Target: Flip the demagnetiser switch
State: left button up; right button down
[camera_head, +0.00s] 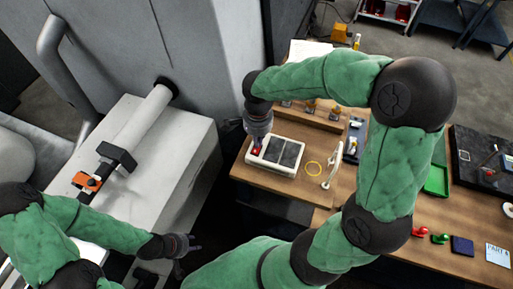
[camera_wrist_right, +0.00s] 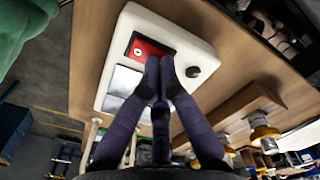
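The demagnetiser (camera_head: 289,139) is a white box with dark panels on the wooden bench, with a red switch area (camera_head: 257,149) at its left end. In the right wrist view the white box (camera_wrist_right: 190,38) shows a red switch plate (camera_wrist_right: 140,50) with a small pale spot, and a black knob (camera_wrist_right: 193,72). My right gripper (camera_wrist_right: 162,64) has its fingertips together, in front of the plate's lower right edge; contact is unclear. In the head view the right gripper (camera_head: 257,141) is over the red end. My left gripper (camera_head: 192,244) is far off, near the machine; its finger opening is unclear.
A green tray (camera_head: 436,181) is further right. The grey machine (camera_head: 150,165) fills the left.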

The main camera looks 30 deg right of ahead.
jog(key=shift+f, duration=0.25)
jog(key=shift+s, duration=0.1)
jog(key=shift+r+p, duration=2)
jog(key=shift+r, duration=1.55)
jog(key=shift+f, duration=0.1)
